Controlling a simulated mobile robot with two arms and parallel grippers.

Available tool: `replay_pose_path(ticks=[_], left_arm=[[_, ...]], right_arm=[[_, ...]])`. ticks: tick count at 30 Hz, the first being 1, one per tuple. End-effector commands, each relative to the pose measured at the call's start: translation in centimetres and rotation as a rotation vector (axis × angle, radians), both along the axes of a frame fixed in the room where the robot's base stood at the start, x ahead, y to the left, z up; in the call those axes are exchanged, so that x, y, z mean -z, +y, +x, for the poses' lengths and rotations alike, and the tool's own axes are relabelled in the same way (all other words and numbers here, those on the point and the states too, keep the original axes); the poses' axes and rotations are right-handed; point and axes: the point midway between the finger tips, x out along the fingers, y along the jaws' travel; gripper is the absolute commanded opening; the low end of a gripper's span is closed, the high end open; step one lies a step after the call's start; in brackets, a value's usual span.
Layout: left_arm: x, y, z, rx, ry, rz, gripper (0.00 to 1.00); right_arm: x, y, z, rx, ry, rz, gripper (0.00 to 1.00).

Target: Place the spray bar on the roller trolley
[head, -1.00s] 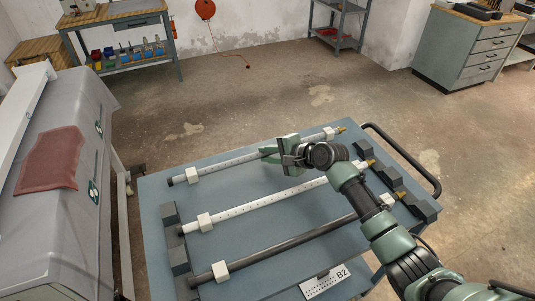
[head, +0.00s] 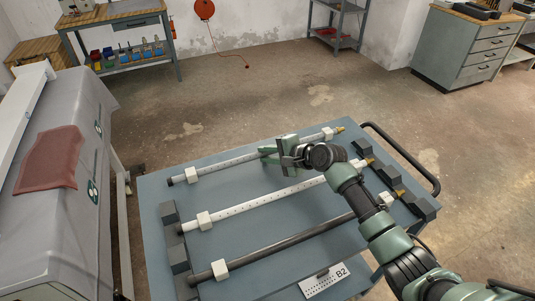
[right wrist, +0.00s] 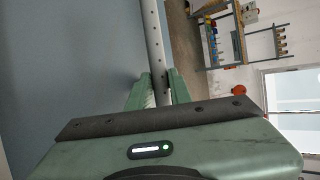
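A light perforated spray bar (head: 232,162) with white collars and a brass tip lies along the far side of the blue roller trolley top (head: 250,205). My right gripper (head: 268,153) is at this bar, right of its middle, with its fingers apart on either side of it. In the right wrist view the bar (right wrist: 152,40) runs between the two green fingers (right wrist: 160,88); any small gap at the bar is hard to judge. A second perforated bar (head: 255,203) and a dark grey bar (head: 290,243) lie nearer on the trolley. My left gripper is out of view.
Dark rest blocks (head: 179,259) stand along the trolley's left and right sides. A black handle (head: 410,160) is at its right, and a B2 label (head: 325,282) at the front. A grey machine with a red cloth (head: 50,158) stands left. Floor behind the trolley is clear.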

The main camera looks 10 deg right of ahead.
Motion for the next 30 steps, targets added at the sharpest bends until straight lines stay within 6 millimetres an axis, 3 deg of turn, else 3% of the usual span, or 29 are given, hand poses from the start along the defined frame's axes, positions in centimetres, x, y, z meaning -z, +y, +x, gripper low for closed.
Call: replay_pose_path(ticks=[1, 6, 21, 30], left_arm=[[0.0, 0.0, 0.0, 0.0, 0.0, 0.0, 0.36], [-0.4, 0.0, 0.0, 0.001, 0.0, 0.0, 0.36], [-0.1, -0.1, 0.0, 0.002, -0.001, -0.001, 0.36], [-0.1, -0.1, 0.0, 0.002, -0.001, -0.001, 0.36]], right_arm=[[1.0, 0.0, -0.4, -0.004, 0.021, -0.007, 0.28], [-0.4, -0.2, -0.6, -0.005, 0.021, -0.01, 0.28], [-5.9, -5.5, -7.4, -0.003, 0.012, -0.005, 0.28], [-6.9, -6.2, -8.5, -0.004, 0.011, -0.002, 0.28]])
